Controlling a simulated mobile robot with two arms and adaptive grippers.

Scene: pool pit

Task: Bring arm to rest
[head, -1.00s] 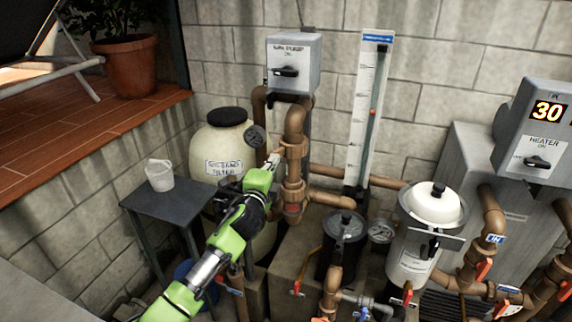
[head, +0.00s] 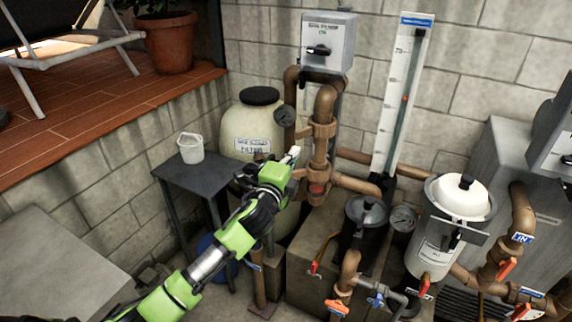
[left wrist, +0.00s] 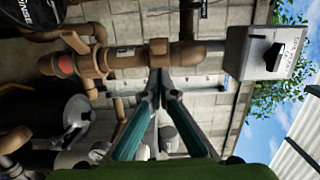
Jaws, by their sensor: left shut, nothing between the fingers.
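My left arm reaches in from the lower left of the head view. Its left gripper (head: 294,153) is shut and empty, in front of the brown valve pipe (head: 322,135) beside the sand filter tank (head: 252,130). In the left wrist view the two fingers (left wrist: 160,75) meet at their tips, just below the brown pipe (left wrist: 150,56) in the picture. I cannot tell whether the tips touch the pipe. My right gripper is not in view.
A grey switch box (head: 328,42) hangs above the pipe. A small dark table (head: 200,172) with a white cup (head: 190,148) stands left of the tank. A white-lidded canister (head: 440,235), dark pump (head: 366,212) and pipes with red-handled valves crowd the right.

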